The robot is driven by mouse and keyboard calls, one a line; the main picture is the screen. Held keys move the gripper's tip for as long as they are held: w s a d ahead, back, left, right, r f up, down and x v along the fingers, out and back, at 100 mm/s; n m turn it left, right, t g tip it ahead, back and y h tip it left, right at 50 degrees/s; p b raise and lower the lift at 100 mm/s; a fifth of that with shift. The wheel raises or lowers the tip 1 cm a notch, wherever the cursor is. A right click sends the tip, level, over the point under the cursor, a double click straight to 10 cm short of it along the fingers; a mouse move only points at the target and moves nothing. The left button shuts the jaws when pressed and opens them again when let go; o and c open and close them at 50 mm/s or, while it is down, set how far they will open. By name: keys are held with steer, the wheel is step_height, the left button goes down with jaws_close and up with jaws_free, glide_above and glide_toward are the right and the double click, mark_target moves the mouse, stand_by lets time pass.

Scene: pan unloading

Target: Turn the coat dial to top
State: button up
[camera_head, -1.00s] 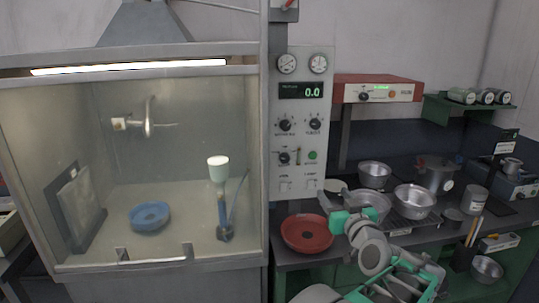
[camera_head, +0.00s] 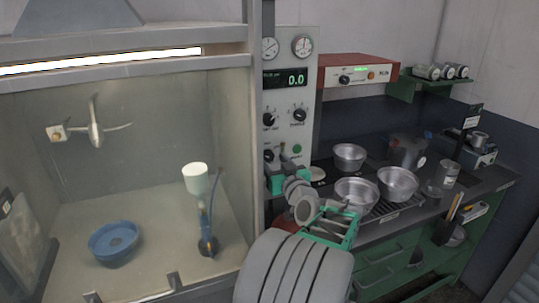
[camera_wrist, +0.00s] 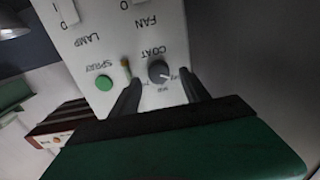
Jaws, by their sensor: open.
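The dark round coat dial (camera_wrist: 160,71) is on the pale control panel under the label COAT, which appears upside down in the wrist view. Small marks sit around the dial; I cannot clearly read its pointer. My gripper (camera_wrist: 160,80) is open, with one dark finger on each side of the dial. I cannot tell whether the fingers touch it. In the head view my gripper (camera_head: 277,181) is at the lower part of the panel (camera_head: 285,125), and the dial is small and partly hidden there.
A brass-coloured lever (camera_wrist: 126,68) stands close beside the left finger in the wrist view, with the green spray button (camera_wrist: 104,83) beyond it. A glass-fronted booth (camera_head: 125,180) is left of the panel. Metal bowls (camera_head: 356,193) stand on the bench to the right.

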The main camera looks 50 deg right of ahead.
steer(key=shift+x, duration=1.05)
jaws_close()
